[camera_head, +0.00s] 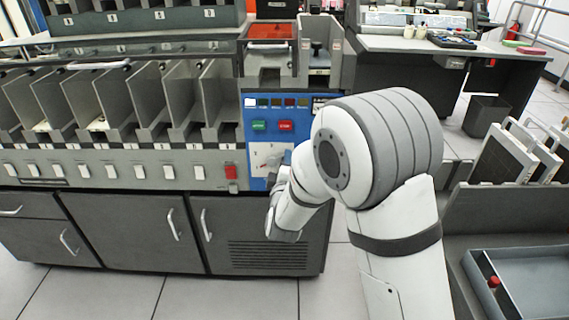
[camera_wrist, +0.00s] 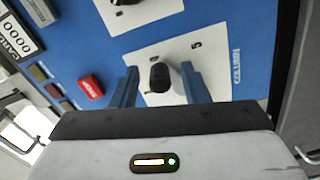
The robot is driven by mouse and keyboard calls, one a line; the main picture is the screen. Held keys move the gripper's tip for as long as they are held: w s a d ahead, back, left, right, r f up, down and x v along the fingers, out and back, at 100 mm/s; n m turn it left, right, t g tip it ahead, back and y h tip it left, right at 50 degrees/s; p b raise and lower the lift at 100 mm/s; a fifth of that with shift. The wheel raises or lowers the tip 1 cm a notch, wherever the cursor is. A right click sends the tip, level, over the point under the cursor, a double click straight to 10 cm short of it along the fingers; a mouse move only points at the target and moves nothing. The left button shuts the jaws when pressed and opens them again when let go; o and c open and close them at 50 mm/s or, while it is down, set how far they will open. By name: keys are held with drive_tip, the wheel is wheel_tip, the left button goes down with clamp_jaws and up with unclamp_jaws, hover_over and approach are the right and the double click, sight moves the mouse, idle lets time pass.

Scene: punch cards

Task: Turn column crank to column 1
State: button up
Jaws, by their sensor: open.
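The column crank is a black knob (camera_wrist: 160,78) on a white dial plate (camera_wrist: 187,50) marked COLUMN, set in a blue panel. In the wrist view my gripper (camera_wrist: 158,80) is open, with one blue finger on each side of the knob and a gap visible on both sides. A digit, seemingly 5, shows on the plate; the other marks are partly hidden. In the head view the white dial plate (camera_head: 266,160) sits low on the blue panel, and my arm reaches it, covering the knob.
A red button (camera_wrist: 90,86) is left of the dial in the wrist view. The head view shows green (camera_head: 259,126) and red (camera_head: 285,126) buttons above the dial and a red switch (camera_head: 231,172) to its left. Several grey card pockets (camera_head: 115,95) line the machine.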

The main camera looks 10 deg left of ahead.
drive_tip(key=p+v, duration=0.1)
drive_tip(key=v, duration=0.6)
drive_tip(key=shift+r, duration=0.1)
drive_tip(key=d+r+m+g+p, duration=0.75)
drive_tip(key=d+r+p, duration=0.45)
drive_tip(key=r+p, duration=0.3)
drive_tip(key=s+d+r+m+g+h+p, duration=0.2)
drive_tip(key=s+d+r+m+g+p, duration=0.1)
drive_tip(key=s+d+r+m+p, duration=0.2)
drive_tip(key=s+d+r+m+g+h+p, duration=0.2)
drive_tip(key=s+d+r+m+g+p, duration=0.2)
drive_tip(key=s+d+r, duration=0.6)
drive_tip(key=s+d+m+p, duration=0.1)
drive_tip(key=s+d+p, duration=0.1)
drive_tip(key=s, duration=0.4)
drive_tip(key=shift+s+d+r, duration=0.2)
drive_tip(key=shift+d, duration=0.3)
